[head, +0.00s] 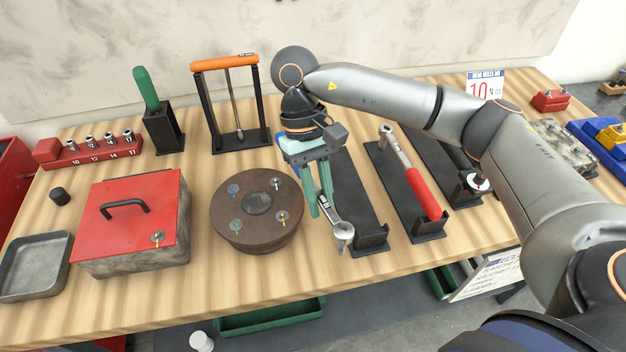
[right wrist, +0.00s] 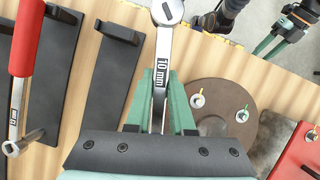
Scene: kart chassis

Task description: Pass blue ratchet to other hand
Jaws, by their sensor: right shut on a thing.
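My right gripper (head: 318,208) is above the bench, pointing down, its teal fingers shut on a ratchet. My left gripper (right wrist: 268,45) shows at the top right of the right wrist view, fingers apart and empty. It is outside the head view.
A red-handled ratchet (head: 415,175) lies on a black holder to the right. A round brown hub (head: 257,240) and a red-lidded box (head: 125,215) stand to the left. An orange-handled tool hangs on a black stand (head: 205,105) behind. Free air lies beyond the bench's front edge.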

